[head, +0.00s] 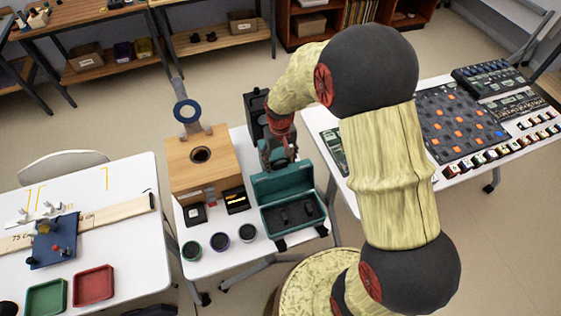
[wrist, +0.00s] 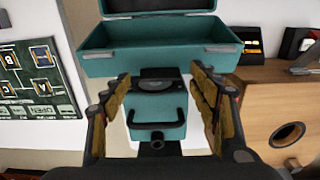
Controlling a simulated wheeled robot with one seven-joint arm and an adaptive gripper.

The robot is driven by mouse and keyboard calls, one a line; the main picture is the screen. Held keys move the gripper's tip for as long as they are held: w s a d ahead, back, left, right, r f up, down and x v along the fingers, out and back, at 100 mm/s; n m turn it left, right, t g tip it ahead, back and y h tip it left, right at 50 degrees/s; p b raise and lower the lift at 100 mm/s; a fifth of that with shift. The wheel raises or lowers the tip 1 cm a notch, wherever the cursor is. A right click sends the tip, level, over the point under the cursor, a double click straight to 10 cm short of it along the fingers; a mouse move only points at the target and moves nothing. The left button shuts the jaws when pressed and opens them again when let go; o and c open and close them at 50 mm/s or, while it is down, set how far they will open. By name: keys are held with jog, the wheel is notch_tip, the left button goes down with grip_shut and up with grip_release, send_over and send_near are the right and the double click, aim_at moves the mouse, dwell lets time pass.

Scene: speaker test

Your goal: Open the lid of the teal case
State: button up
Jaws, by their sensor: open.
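The teal case (head: 293,224) stands on the white table, its lid (head: 283,181) raised and leaning back on the far side. Its dark interior with small dark items shows. In the wrist view the teal lid (wrist: 160,63) lies just beyond the fingertips, with the dark interior at the top edge. My gripper (head: 277,158) is just behind the lid. It is open in the wrist view (wrist: 162,90), with nothing clamped. A teal block with a dark handle (wrist: 157,130) shows between the fingers; I cannot tell what it belongs to. Contact with the lid is unclear.
A wooden box (head: 200,160) with a round hole stands left of the case. Small dark boxes (head: 236,200) and round cups (head: 219,241) are beside it. A black unit (head: 253,112) stands behind. A green board (wrist: 36,85) lies on the other table.

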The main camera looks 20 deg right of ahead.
jog(key=shift+f, duration=0.2)
jog(key=shift+c, duration=0.8)
grip_shut()
